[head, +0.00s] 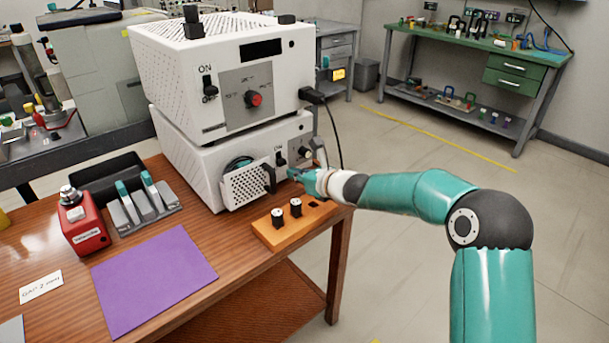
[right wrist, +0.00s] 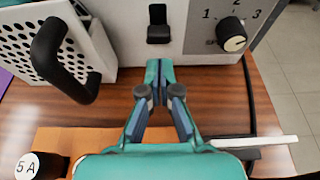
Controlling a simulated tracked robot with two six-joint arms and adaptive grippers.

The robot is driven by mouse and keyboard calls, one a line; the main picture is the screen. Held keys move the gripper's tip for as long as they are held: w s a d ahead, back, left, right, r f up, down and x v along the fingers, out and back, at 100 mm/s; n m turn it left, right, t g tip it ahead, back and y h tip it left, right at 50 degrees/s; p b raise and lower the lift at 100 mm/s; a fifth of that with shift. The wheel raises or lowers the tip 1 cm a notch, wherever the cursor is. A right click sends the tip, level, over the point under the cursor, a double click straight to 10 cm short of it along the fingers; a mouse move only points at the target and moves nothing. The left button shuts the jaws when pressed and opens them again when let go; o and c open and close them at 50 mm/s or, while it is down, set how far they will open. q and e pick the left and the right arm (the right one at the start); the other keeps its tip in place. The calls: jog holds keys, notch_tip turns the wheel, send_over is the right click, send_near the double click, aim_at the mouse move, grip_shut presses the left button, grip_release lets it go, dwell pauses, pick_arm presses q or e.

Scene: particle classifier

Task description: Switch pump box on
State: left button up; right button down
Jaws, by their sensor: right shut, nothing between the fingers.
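Two white boxes are stacked on the wooden table, and no label tells me which is the pump box. The lower box (head: 207,188) has a perforated panel, a black handle, a dial (right wrist: 232,34) marked 1, 2, 3 and a black switch (head: 281,158) under "ON". That switch also shows in the right wrist view (right wrist: 158,28); its setting is unclear. The upper box (head: 172,72) has its own ON/OFF switch (head: 208,88) and a red knob. My right gripper (head: 294,174) is shut and empty, its fingertips (right wrist: 159,70) just below the lower switch, apparently apart from it. My left gripper is out of view.
A black cable (head: 335,125) hangs at the boxes' right side. A purple mat (head: 150,283), a red device (head: 82,226) and a grey rack (head: 142,208) occupy the table's left.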

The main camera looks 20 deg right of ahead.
aim_at(284, 161)
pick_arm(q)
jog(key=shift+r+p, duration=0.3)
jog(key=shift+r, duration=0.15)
pick_arm(e)
jog(key=shift+x, duration=1.75)
notch_tip(284, 161, up, 3)
jog(key=shift+f+p, duration=0.1)
jog(key=shift+p, duration=0.95)
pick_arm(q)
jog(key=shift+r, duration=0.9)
